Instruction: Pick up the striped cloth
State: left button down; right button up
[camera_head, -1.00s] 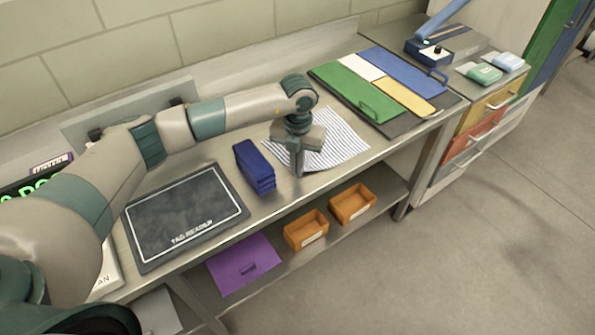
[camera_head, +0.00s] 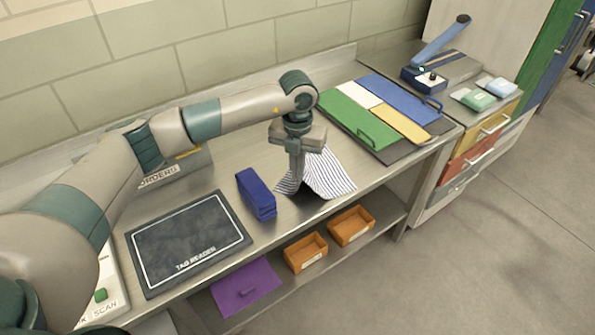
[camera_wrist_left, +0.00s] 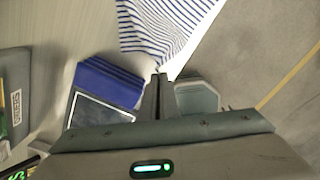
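The striped cloth (camera_head: 327,174), white with dark blue stripes, hangs partly raised off the metal table, peaked and folded beside my left gripper. My left gripper (camera_head: 297,182) points down with its fingers together, pinching the cloth near its edge. In the left wrist view the cloth (camera_wrist_left: 165,25) spreads out from the closed fingertips (camera_wrist_left: 160,77). Part of the cloth is hidden behind the gripper in the head view. My right gripper is not in view.
A folded dark blue stack (camera_head: 256,193) stands just left of the cloth. The tag reader mat (camera_head: 187,240) lies further left. Green, white, yellow and blue panels (camera_head: 342,117) lie to the right. Orange bins (camera_head: 306,252) and a purple item (camera_head: 243,287) are on the lower shelf.

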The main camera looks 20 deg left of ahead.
pick_arm(q)
notch_tip(320, 180, up, 9)
jog(key=p, duration=0.3)
notch_tip(320, 180, up, 9)
jog(key=p, duration=0.2)
dwell(0.4)
notch_tip(320, 180, up, 9)
jog(key=shift+p, duration=0.4)
dwell(0.3)
